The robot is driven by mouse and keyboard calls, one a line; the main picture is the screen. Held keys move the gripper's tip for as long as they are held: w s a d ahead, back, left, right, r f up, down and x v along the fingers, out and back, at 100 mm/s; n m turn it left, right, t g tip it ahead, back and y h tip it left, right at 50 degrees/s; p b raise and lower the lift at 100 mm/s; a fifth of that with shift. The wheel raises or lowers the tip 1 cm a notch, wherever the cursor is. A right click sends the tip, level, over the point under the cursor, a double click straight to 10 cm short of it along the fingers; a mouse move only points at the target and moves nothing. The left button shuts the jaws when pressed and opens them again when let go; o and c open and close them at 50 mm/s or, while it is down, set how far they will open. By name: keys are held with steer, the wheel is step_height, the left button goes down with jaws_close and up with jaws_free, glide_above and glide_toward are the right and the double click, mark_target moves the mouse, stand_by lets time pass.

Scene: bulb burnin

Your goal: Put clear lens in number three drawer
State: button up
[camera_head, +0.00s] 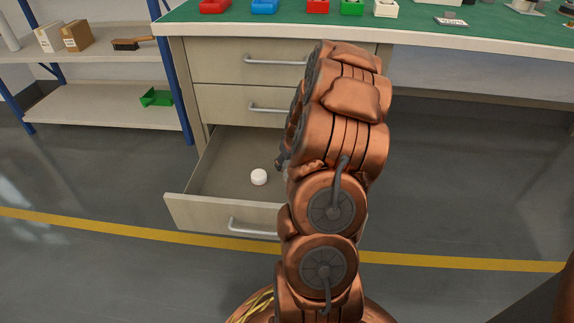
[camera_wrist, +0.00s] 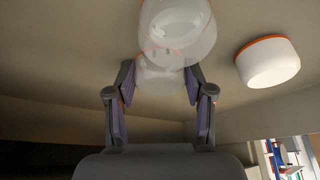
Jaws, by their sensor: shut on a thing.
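The bottom drawer (camera_head: 190,212), third from the top, is pulled open; no number is readable on it. My gripper (camera_wrist: 160,82) is inside it, shut on a clear lens (camera_wrist: 158,75) with a faint orange rim. In the head view my arm hides the gripper's fingers and this lens. A second clear, orange-rimmed shape (camera_wrist: 178,28) overlaps it just beyond the fingertips; I cannot tell whether it is a separate lens. I cannot tell whether the held lens touches the drawer floor.
A white, orange-rimmed lens (camera_wrist: 268,64) stands in the drawer right of my gripper; a white round piece (camera_head: 259,177) shows on the drawer floor in the head view. Two shut drawers are above. The green bench top (camera_head: 225,14) holds coloured bins. A shelf (camera_head: 100,108) stands left.

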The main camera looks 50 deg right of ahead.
steer(key=o, duration=0.8)
steer(key=shift+c, duration=0.2)
steer(key=shift+r, duration=0.1)
steer(key=p+v, duration=0.4)
steer(key=v, duration=0.8)
steer(key=s+a+r+n+g+y, duration=0.1)
steer(key=s+a+r+g, duration=0.1)
steer(key=a, duration=1.1)
steer(key=s+a+r+n+g+y, duration=0.1)
steer(key=a+r+n, duration=0.15)
steer(key=a, duration=1.05)
steer(key=s+a+r+g, duration=0.2)
steer(key=s+a, duration=0.4)
steer(key=s, duration=0.3)
steer(key=s+a+r+g, duration=0.1)
steer(key=s+a+g, duration=0.1)
steer(key=s+a, duration=0.4)
steer(key=s, duration=0.3)
steer(key=shift+s+a+r+h, duration=0.25)
steer(key=shift+s+r+h, duration=0.05)
steer(key=shift+r, duration=0.1)
